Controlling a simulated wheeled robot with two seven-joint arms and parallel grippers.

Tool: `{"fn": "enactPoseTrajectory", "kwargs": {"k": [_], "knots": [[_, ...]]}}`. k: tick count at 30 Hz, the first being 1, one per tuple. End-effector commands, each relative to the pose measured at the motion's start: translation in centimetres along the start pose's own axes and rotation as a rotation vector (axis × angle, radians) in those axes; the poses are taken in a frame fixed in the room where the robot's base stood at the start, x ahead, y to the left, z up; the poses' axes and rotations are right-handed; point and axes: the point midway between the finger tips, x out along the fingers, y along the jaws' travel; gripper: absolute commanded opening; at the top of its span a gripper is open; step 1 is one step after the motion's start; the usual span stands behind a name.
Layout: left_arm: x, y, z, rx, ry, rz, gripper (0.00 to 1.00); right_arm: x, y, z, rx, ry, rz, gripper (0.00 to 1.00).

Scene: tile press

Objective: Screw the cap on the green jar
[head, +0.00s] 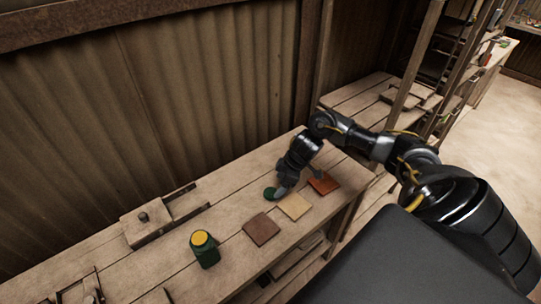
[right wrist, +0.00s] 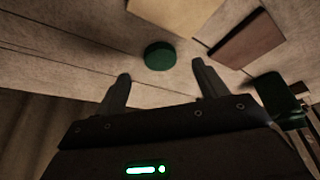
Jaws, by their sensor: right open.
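The green jar (head: 205,254), with a yellow round top face, stands upright on the wooden bench in the head view. It also shows dark green at the right of the right wrist view (right wrist: 276,98). A round green cap (head: 269,193) lies flat on the bench right of the jar; in the right wrist view the cap (right wrist: 160,57) is just beyond the fingertips, in line with the gap between them. My right gripper (right wrist: 160,72) is open and empty, pointing down close to the cap; it also shows in the head view (head: 279,194). My left gripper is not in view.
A brown tile (head: 261,230), a cream tile (head: 295,206) and an orange-red tile (head: 324,184) lie in a row along the bench front. A wooden press-like fixture (head: 150,224) stands left of the jar. A corrugated wall rises behind the bench.

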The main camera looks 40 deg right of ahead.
Motion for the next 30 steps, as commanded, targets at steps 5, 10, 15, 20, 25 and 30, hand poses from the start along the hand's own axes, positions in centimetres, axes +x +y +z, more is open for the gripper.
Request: {"fn": "enactPoseTrajectory", "kwargs": {"k": [5,10,15,20,25,30], "knots": [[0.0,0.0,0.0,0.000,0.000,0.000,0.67,0.1,0.0,0.0,0.000,0.000,0.000,0.72],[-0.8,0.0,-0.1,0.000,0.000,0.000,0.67,1.8,-0.1,-0.5,0.004,0.000,-0.002,0.72],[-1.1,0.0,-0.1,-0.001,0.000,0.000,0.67,4.2,0.0,-0.7,0.002,0.000,-0.001,0.72],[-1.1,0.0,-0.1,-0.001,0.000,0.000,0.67,5.1,0.1,-0.6,0.001,0.000,0.002,0.72],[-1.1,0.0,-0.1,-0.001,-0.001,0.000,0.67,5.2,0.1,-0.6,0.000,0.000,0.002,0.72],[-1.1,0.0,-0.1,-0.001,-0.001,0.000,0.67,5.2,0.1,-0.6,0.000,0.000,0.001,0.69]]}}
